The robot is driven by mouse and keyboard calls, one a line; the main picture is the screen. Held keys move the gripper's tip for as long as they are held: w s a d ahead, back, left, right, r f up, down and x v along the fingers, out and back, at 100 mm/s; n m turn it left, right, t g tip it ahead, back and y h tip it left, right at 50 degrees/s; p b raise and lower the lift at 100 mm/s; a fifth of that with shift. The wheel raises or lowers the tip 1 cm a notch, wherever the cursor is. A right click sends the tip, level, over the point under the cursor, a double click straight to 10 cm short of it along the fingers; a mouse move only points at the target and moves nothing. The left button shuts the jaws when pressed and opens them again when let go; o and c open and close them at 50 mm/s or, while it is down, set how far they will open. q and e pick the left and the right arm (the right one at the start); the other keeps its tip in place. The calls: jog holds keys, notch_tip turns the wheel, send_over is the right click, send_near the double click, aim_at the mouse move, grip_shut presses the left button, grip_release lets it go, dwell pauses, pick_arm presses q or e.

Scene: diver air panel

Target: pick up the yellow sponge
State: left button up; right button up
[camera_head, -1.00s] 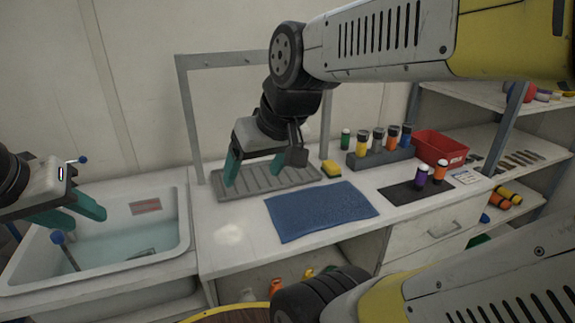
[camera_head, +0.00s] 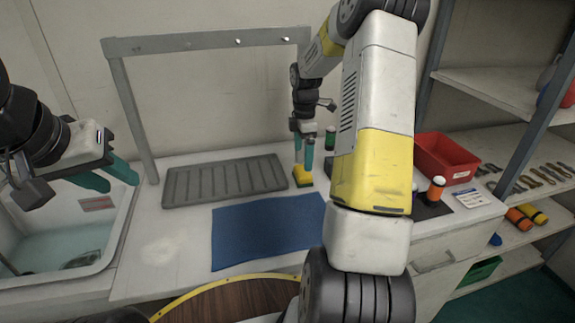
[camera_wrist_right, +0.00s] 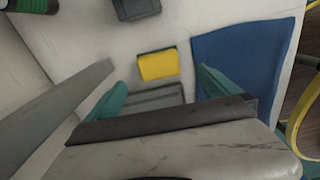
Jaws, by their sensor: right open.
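The yellow sponge (camera_head: 301,177) lies on the white counter between the grey ribbed tray and the blue mat. It has a dark layer along one edge. In the right wrist view the sponge (camera_wrist_right: 158,65) lies flat, ahead of and between the two green fingers. My right gripper (camera_head: 303,162) points down above the sponge, open, with its fingertips close to it in the head view. The right wrist view shows the open right gripper (camera_wrist_right: 160,88) with nothing between its fingers. My left gripper (camera_head: 113,178) is over the sink side, its green fingers apart and empty.
The grey tray (camera_head: 225,182) and blue mat (camera_head: 265,232) flank the sponge. A grey frame (camera_head: 130,120) stands behind the tray. A green-capped bottle (camera_head: 330,138) is close behind the gripper. A red bin (camera_head: 446,158) is further right; my right arm hides part of the counter.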

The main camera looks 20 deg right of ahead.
aim_at(303, 175)
notch_tip(303, 175, down, 8)
jog(key=shift+w+d+r, duration=0.1)
jog(key=shift+d+r, duration=0.05)
jog(key=shift+r, duration=0.05)
jog(key=c, duration=1.4)
